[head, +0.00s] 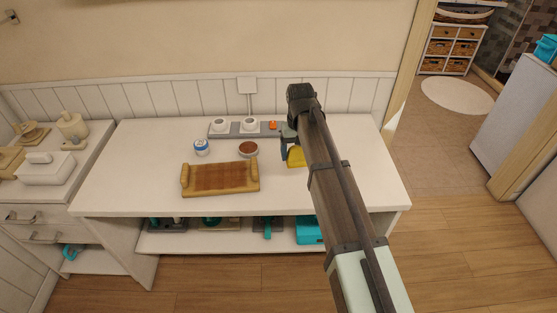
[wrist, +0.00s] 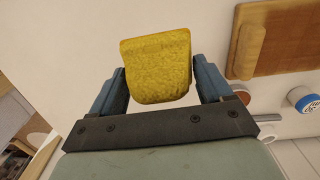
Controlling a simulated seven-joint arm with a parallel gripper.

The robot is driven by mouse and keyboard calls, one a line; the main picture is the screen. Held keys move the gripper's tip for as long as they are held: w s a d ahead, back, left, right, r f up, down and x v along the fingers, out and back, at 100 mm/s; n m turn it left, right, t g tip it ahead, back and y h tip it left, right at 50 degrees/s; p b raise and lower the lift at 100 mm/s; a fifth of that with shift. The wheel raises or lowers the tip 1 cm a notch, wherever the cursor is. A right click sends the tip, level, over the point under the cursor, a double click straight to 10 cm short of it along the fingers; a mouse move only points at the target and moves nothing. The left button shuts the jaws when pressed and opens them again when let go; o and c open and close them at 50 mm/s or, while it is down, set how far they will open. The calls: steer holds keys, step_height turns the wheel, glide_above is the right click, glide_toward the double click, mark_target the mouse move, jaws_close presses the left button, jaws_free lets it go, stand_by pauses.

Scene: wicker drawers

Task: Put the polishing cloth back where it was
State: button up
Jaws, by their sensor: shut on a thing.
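The yellow polishing cloth (wrist: 157,66) is between the two blue fingers of my gripper (wrist: 160,82) in the wrist view, and the gripper is shut on it. In the head view the cloth (head: 296,157) shows as a yellow patch beside my gripper (head: 288,150), over the right part of the white table (head: 340,185). My arm covers part of this area. I cannot tell whether the cloth touches the tabletop.
A wooden tray (head: 220,178) lies left of my gripper. Near it are a blue-and-white tin (head: 201,147) and a reddish-brown round dish (head: 248,148). Bare tabletop lies at left and right.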

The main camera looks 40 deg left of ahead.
steer(key=a, duration=0.7)
steer(key=m, duration=0.1)
glide_above(278, 158)
steer(key=shift+d+f, duration=0.1)
steer(key=shift+f, duration=4.45)
steer(key=shift+f, duration=0.1)
steer(key=o, duration=0.8)
steer(key=shift+o, duration=0.2)
step_height(278, 158, up, 12)
